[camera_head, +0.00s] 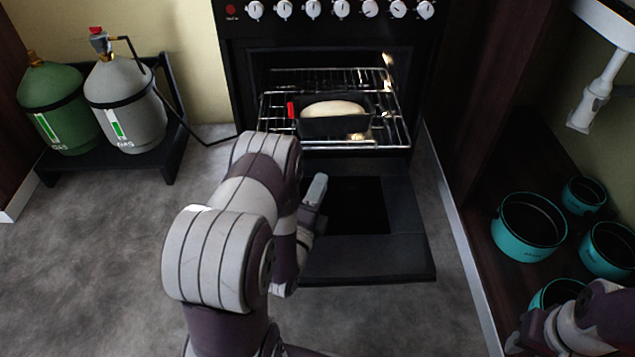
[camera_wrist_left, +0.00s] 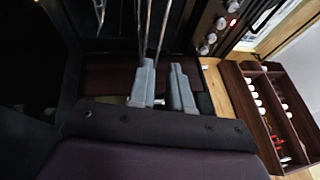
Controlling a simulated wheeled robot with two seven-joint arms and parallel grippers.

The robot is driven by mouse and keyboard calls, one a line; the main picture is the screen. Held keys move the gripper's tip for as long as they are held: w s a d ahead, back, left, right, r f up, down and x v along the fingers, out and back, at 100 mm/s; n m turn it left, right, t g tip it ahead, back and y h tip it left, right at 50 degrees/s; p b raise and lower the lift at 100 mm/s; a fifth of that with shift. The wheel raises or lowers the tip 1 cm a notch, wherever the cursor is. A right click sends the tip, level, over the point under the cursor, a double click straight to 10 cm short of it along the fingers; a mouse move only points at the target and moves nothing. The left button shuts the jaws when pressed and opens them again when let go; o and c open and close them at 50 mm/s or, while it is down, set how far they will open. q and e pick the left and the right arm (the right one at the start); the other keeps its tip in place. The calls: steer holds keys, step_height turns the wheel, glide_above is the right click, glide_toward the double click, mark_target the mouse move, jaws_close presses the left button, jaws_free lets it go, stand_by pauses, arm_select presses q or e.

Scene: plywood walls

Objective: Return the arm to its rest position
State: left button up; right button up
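My left arm reaches forward from the bottom of the head view, with its left gripper (camera_head: 316,192) over the lowered oven door (camera_head: 370,262). In the left wrist view the two grey fingers of the left gripper (camera_wrist_left: 162,80) stand a little apart with nothing visible between them. My right arm shows only in part at the lower right of the head view, and its fingers cannot be made out. A dark loaf pan (camera_head: 330,127) with pale dough (camera_head: 334,108) in it sits on the oven rack (camera_head: 385,135), apart from the left gripper.
Two gas bottles, one green (camera_head: 52,105) and one grey (camera_head: 128,103), stand on a black stand at the left. Several teal pots (camera_head: 528,228) sit in the dark cabinet at the right. Grey floor (camera_head: 100,260) is clear at the left.

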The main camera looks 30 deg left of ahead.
arm_select(q)
steer(key=shift+s+d+f, duration=0.1)
steer(key=shift+s, duration=0.35)
